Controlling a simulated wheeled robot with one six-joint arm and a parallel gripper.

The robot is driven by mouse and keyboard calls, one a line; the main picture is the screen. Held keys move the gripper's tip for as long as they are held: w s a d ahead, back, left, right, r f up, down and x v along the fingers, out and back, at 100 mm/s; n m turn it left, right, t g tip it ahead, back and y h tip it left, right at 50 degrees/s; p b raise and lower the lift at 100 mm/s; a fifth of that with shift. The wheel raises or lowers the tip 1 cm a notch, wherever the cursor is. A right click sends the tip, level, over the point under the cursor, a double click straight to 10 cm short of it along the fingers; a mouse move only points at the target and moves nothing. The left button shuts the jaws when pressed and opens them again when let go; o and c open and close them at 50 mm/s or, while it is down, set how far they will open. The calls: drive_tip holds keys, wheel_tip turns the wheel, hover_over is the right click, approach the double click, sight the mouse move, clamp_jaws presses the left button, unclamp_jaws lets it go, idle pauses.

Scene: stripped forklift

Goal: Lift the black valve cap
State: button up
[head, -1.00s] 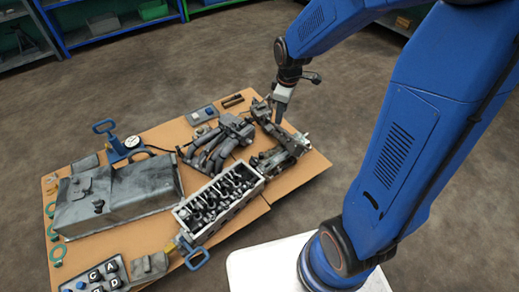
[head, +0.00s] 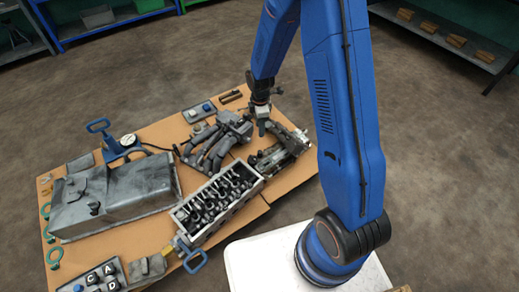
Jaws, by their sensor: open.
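I cannot clearly pick out the black valve cap in the head view. A small dark knob (head: 94,207) on the front of the grey metal tank (head: 135,190) could be it, but it is too small to tell. My gripper (head: 262,130) is open, pointing down over the far right part of the table, beside the grey mechanical parts. It appears empty. Its fingertips are small and partly lost against the parts, so I cannot tell whether they touch anything.
The brown table (head: 140,247) carries an open metal box (head: 246,202) of dark parts, a pipe assembly (head: 215,140), a grey assembly (head: 284,150), a small tray with a blue knob (head: 207,106) and a lettered block (head: 92,279). A blue-handled gauge device (head: 125,143) stands at the back left.

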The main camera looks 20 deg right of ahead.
sight(260, 152)
wheel_tip(260, 152, down, 17)
drive_tip(key=shift+r, duration=0.1)
idle(0.6)
drive_tip(key=shift+c, duration=0.6)
